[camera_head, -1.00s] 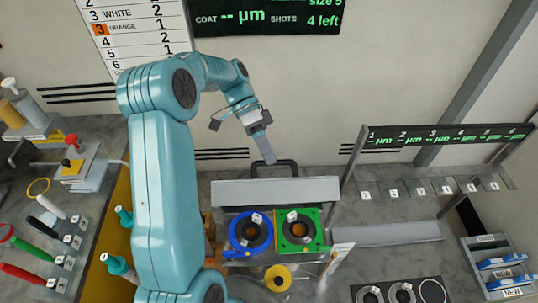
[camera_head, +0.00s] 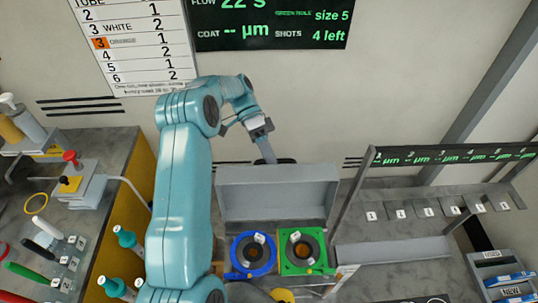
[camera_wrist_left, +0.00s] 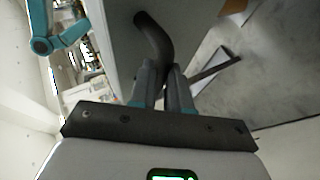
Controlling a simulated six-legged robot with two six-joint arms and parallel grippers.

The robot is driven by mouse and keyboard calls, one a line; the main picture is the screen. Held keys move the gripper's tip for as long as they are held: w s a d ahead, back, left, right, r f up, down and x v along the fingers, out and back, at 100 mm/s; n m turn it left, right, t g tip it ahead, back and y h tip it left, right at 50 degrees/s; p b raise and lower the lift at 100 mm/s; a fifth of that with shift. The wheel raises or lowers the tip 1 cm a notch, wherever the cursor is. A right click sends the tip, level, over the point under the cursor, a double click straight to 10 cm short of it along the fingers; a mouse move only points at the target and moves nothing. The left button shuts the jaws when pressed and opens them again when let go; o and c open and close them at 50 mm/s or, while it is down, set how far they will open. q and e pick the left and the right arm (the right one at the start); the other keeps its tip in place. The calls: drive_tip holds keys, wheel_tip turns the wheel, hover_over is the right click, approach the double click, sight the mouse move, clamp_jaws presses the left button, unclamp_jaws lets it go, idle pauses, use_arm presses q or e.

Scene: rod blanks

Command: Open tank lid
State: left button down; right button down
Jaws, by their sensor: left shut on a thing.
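The tank lid (camera_head: 278,193) is a grey panel raised behind the tank's blue ring (camera_head: 252,254) and green ring (camera_head: 302,250); its broad face shows in the head view. Its dark handle (camera_head: 286,161) is mostly hidden behind the top edge. My left gripper (camera_head: 269,156) reaches down behind that edge. In the left wrist view, my left gripper (camera_wrist_left: 166,78) is shut on the curved dark handle (camera_wrist_left: 156,38), beside the pale lid panel (camera_wrist_left: 112,40). My right gripper is not in view.
A numbered rack (camera_head: 435,211) stands right of the tank. A bench (camera_head: 105,158) on the left holds a red-button device (camera_head: 72,178) and several coloured-handled tools. Trays (camera_head: 503,275) lie at the lower right. The wall is close behind the lid.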

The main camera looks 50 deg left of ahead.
use_arm(q)
drive_tip(key=shift+s+d+f, duration=0.1)
drive_tip(key=shift+f, duration=0.35)
drive_tip(key=c, duration=1.1)
unclamp_jaws()
drive_tip(key=shift+r, duration=0.2)
wheel_tip(320, 180, up, 20)
drive_tip(key=p, duration=0.9)
